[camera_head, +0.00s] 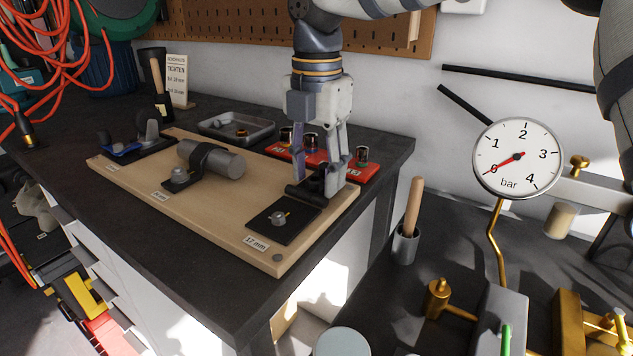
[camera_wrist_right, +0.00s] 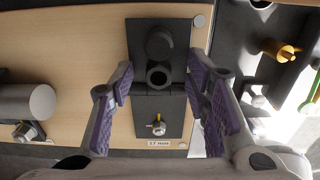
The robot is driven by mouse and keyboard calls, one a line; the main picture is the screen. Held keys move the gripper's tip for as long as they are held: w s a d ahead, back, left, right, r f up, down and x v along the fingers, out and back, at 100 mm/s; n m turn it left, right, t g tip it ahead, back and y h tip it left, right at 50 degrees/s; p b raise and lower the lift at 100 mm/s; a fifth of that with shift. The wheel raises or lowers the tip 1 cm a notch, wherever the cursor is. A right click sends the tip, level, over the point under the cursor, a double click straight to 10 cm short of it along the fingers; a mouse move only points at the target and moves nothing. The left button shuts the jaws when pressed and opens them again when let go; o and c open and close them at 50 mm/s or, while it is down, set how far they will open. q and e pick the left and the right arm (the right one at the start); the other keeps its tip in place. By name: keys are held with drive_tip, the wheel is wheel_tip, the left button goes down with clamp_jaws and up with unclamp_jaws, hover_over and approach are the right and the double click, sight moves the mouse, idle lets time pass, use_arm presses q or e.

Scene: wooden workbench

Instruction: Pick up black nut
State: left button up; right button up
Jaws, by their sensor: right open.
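My right gripper (camera_head: 327,172) is open above the right end of the wooden board. In the right wrist view its purple-padded fingers (camera_wrist_right: 162,103) stand apart on both sides of a black plate (camera_wrist_right: 145,105). Between them is a black round piece with a hole (camera_wrist_right: 158,76), which may be the black nut; its exact shape is hard to tell. Neither finger visibly touches it. A second dark round form (camera_wrist_right: 160,44) is just above it in that view. A grey nut with a yellow mark (camera_wrist_right: 157,126) sits at the plate's 17 mm end. My left gripper is not in view.
The wooden board (camera_head: 225,228) also carries a grey cylinder (camera_head: 220,161) in a black holder. A red rack (camera_head: 365,172) with several sockets and a metal tray (camera_head: 245,138) stand behind. A pressure gauge (camera_head: 518,158) and a wooden-handled tool (camera_head: 414,205) are at the right.

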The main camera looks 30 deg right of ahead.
clamp_jaws()
drive_tip(key=shift+w, duration=0.1)
